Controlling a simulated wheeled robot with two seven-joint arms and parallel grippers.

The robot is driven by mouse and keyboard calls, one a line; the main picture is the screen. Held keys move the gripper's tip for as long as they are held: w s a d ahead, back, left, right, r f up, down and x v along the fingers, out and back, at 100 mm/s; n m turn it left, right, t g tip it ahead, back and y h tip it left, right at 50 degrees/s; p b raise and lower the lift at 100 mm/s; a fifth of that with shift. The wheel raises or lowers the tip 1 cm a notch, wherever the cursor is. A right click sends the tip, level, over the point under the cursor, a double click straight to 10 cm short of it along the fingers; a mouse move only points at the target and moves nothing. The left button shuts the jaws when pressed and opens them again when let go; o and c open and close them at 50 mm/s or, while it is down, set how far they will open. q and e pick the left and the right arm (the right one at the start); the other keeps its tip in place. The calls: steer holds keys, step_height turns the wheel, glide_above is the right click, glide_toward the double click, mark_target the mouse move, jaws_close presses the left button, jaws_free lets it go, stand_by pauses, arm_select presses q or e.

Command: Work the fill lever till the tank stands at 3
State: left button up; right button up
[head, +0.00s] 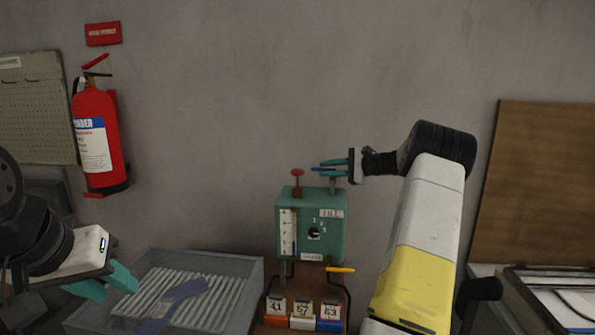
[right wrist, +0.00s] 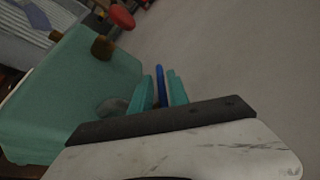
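The green tank unit (head: 335,254) stands at centre in the head view, its top also showing in the right wrist view (right wrist: 70,90). Its front has a white gauge strip (head: 288,232) and a black dial (head: 314,233) under a fill label; the level is too small to read. My right gripper (head: 322,167) is above the unit's top right. Its teal fingers close in on a blue lever handle (right wrist: 161,86), which lies between them in the right wrist view. My left gripper (head: 107,281) is open and empty at lower left, away from the unit.
A red knob (head: 297,173) rises from the unit's top left. A grey ribbed tray (head: 248,280) with a blue flat tool (head: 172,306) lies at left. A fire extinguisher (head: 98,135) hangs on the wall.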

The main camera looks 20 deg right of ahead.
mark_target(322, 169)
steer(key=shift+x, duration=1.9)
jaws_close()
